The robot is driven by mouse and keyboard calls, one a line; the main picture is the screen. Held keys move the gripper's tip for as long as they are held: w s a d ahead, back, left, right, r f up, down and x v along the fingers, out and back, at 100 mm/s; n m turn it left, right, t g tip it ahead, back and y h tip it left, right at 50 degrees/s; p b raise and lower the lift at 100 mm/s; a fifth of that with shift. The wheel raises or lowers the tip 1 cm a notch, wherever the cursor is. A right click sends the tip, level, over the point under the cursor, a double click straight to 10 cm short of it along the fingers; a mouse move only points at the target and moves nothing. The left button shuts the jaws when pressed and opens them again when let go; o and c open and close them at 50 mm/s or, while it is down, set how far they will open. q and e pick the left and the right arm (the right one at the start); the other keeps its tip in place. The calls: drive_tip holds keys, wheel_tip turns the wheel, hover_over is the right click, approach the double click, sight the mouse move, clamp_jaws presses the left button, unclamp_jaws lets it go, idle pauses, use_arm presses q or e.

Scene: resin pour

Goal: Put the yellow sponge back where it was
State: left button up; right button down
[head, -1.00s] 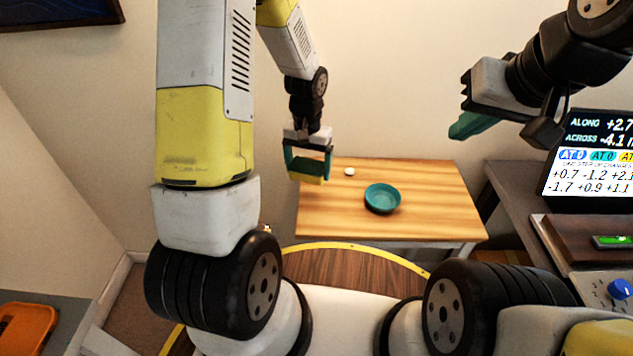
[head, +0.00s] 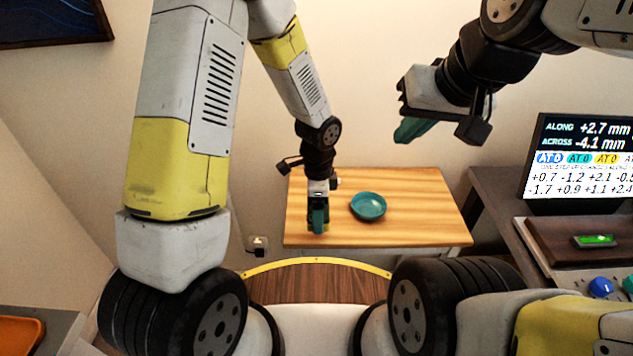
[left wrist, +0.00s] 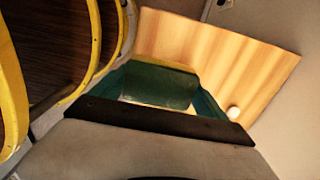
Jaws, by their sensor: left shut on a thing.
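My left gripper (head: 319,222) points down over the left part of the wooden table (head: 420,225), seen edge-on in the head view. It is shut on the yellow sponge, which shows only as a sliver low between the fingers (head: 326,227). In the left wrist view the sponge's dark green face (left wrist: 160,85) spans between the teal fingers. Whether the sponge touches the table I cannot tell. My right gripper (head: 410,130) hangs in the air at the upper right, apart from the table; its teal finger is seen side-on, so its opening is unclear.
A teal bowl (head: 368,206) stands on the table, right of my left gripper. A small white round thing (head: 336,183) lies behind the gripper; it also shows in the left wrist view (left wrist: 233,112). A screen (head: 577,160) stands at the right. The table's right part is clear.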

use_arm(q)
drive_tip(key=w, duration=0.6)
drive_tip(key=shift+w+a+f, duration=0.2)
drive_tip(key=shift+w+f, duration=0.15)
drive_tip(key=shift+w, duration=0.05)
drive_tip(key=shift+f, duration=1.7)
drive_tip(key=shift+f, duration=0.1)
drive_tip(key=o, duration=1.2)
drive_tip(key=shift+c, duration=0.2)
